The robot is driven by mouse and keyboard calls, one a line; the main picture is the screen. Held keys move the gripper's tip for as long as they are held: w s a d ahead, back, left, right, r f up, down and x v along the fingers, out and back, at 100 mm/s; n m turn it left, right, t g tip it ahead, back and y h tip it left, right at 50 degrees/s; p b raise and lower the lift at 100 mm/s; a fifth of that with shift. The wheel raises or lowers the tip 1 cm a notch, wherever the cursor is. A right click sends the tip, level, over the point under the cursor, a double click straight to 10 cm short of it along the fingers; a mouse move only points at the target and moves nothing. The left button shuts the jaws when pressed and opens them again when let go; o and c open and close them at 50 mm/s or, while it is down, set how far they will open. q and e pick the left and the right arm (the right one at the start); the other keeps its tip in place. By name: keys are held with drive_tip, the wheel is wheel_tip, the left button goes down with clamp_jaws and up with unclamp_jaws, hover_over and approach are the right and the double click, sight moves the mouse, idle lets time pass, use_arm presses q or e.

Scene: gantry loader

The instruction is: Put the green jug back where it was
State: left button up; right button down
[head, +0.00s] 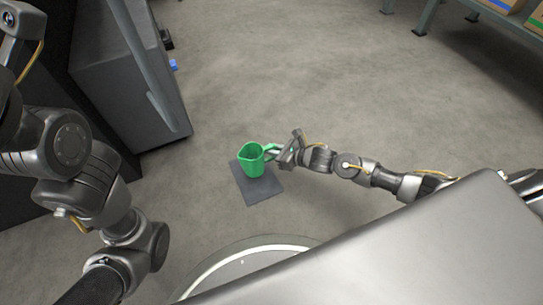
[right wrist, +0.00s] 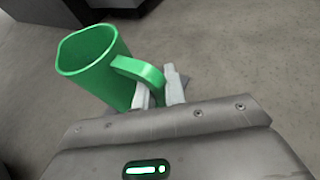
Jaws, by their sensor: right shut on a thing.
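The green jug (head: 252,161) is upright or nearly so in the head view, over a dark grey square mat (head: 262,190) on the floor. I cannot tell whether its base touches the mat. My right gripper (head: 277,152) reaches it from the right and is shut on its handle. In the right wrist view the jug (right wrist: 92,66) is at upper left, its open top showing, and the right gripper's pale fingers (right wrist: 158,92) are at the handle. My left arm shows at the left of the head view, but its gripper is not in view.
A grey cabinet (head: 130,75) with a long handle stands at upper left, with a small blue thing (head: 173,65) beside it. A shelf with boxes (head: 500,5) is at upper right. The concrete floor (head: 300,80) around the mat is clear.

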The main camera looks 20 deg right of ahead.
drive_tip(key=f+b, duration=0.4)
drive_tip(key=shift+w+a+f, duration=0.1)
drive_tip(key=shift+w, duration=0.25)
drive_tip(key=c, duration=1.5)
unclamp_jaws()
drive_tip(key=shift+o, duration=0.2)
